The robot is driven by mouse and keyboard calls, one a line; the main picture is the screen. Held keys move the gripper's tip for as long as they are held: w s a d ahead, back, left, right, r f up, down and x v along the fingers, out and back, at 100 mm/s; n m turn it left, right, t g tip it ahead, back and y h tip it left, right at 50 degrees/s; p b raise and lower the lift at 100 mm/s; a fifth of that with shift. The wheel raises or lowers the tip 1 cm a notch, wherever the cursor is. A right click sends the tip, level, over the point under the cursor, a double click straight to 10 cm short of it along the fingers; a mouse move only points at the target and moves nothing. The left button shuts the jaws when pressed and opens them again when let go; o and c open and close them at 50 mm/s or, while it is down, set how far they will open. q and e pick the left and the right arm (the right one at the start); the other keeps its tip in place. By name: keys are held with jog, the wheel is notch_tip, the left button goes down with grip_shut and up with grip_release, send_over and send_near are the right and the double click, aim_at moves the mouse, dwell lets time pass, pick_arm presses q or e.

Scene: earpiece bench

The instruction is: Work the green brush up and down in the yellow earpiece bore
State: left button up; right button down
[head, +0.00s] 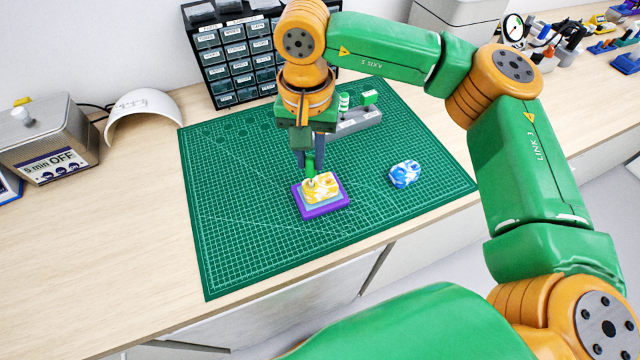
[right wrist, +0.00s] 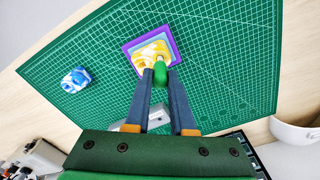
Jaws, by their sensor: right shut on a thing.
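The yellow earpiece (head: 322,187), marbled yellow and white, sits on a purple base (head: 324,210) with a pale inner layer on the green mat. My right gripper (head: 308,160) points down above the earpiece's back-left part, shut on the green brush (head: 310,173). In the right wrist view the green brush (right wrist: 160,72) stands between the two dark fingertips, over the near edge of the yellow earpiece (right wrist: 149,54). The brush's lower end meets the earpiece in the picture; how deep it sits in the bore is hidden. My left gripper is not in view.
A blue and white earpiece (head: 404,174) lies on the mat (head: 250,240) to the right. A grey holder (head: 355,122) with green parts stands behind my right gripper, before a drawer cabinet (head: 236,50). The mat's front and left are clear.

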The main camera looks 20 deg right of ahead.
jog(key=shift+f, duration=0.15)
jog(key=shift+f+b, duration=0.5)
jog(key=shift+b, duration=0.05)
jog(key=shift+r, duration=0.1)
jog(key=shift+r+p, duration=0.45)
jog(key=shift+r, duration=0.1)
jog(key=shift+f, duration=0.1)
jog(key=shift+f+b, duration=0.55)
jog(key=shift+b, duration=0.05)
jog(key=shift+r, duration=0.1)
jog(key=shift+r+p, duration=0.45)
jog(key=shift+r, duration=0.1)
